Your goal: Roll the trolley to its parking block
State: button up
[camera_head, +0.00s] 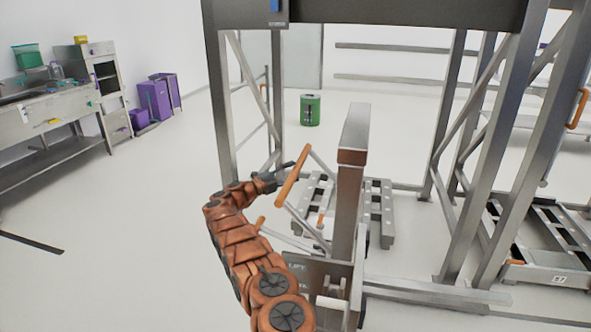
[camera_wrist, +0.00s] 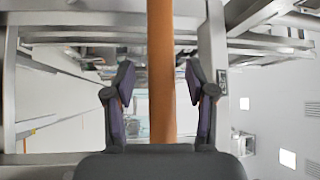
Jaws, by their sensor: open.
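A grey wheeled unit with a tall metal column (camera_head: 350,190) and a panel lettered "LIFT" stands in the middle; I take it for the trolley. Its slanted orange handle (camera_head: 291,178) sticks out to the column's left. My gripper (camera_head: 283,171) is at this handle, with fingers apart. In the wrist view, the orange bar (camera_wrist: 160,75) runs upright between the two open fingers of my gripper (camera_wrist: 160,90), with a gap on each side. A grey slotted block (camera_head: 378,212) lies on the floor behind the column; I cannot tell whether it is the parking block.
A tall grey metal frame (camera_head: 217,95) surrounds the column. A low grey cart (camera_head: 558,272) with an orange handle stands at the right. A green bin (camera_head: 310,110) is at the back.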

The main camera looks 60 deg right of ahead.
jog(key=shift+x, duration=1.1)
jog(key=shift+r, duration=0.1)
grip_shut()
